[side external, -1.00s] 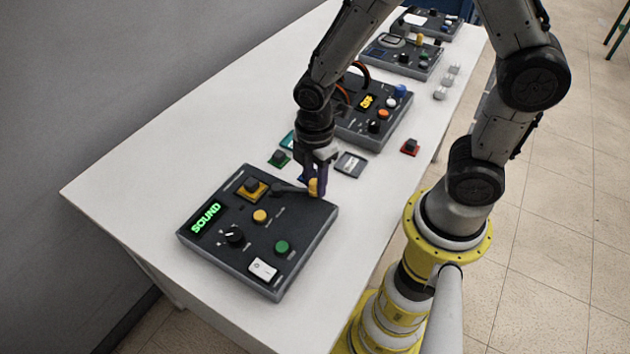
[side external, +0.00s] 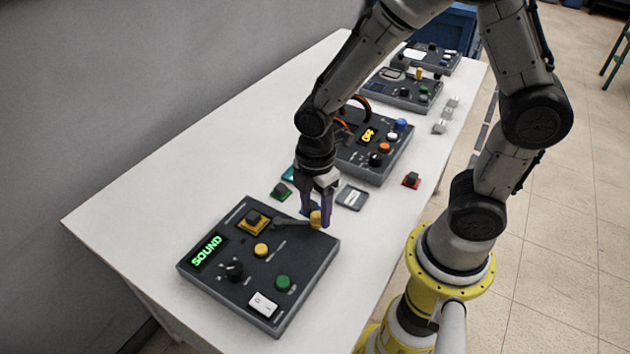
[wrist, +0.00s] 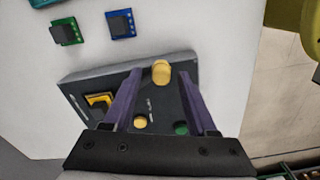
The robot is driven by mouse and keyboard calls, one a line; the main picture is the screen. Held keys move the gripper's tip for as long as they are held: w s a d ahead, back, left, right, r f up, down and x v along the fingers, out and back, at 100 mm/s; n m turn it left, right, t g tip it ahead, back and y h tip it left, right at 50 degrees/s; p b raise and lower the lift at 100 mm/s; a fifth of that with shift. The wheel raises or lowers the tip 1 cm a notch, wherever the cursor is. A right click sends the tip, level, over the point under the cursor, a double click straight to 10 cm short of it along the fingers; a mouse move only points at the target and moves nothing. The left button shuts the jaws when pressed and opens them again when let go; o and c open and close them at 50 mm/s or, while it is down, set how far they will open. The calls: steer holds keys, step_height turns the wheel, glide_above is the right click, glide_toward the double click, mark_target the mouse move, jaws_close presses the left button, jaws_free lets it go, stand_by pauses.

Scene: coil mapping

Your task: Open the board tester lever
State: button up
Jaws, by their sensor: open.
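The board tester (side external: 215,285) is a dark grey box with a green "SOUND" display at the near end of the table. Its grey lever (side external: 290,222) lies low across the top and ends in a yellow knob (side external: 316,219) near the far right corner. My gripper (side external: 315,222) is open, with its purple fingers on either side of the knob. The wrist view shows the knob (wrist: 161,72) between the spread fingertips (wrist: 160,78); contact cannot be told. The tester (wrist: 160,108) also shows there, partly hidden by my gripper.
A yellow-framed chip socket (side external: 253,221), a yellow button (side external: 261,250), a black dial (side external: 234,271), a green button (side external: 283,283) and a white switch (side external: 263,304) share the tester's top. Loose chips (side external: 281,191) lie behind it. Another console (side external: 378,160) stands farther back.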

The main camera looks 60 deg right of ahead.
step_height(320, 180, up, 12)
stand_by(0.4)
steer(key=shift+r, duration=0.1)
stand_by(0.3)
steer(key=s+d+r+m+t, duration=0.2)
steer(key=s+r+m, duration=0.1)
steer(key=s+m, duration=0.2)
steer(key=s+d+r+m+t, duration=0.3)
steer(key=s+m, duration=0.2)
steer(key=m, duration=0.4)
steer(key=shift+s+r+m+t, duration=0.3)
steer(key=shift+m, duration=0.1)
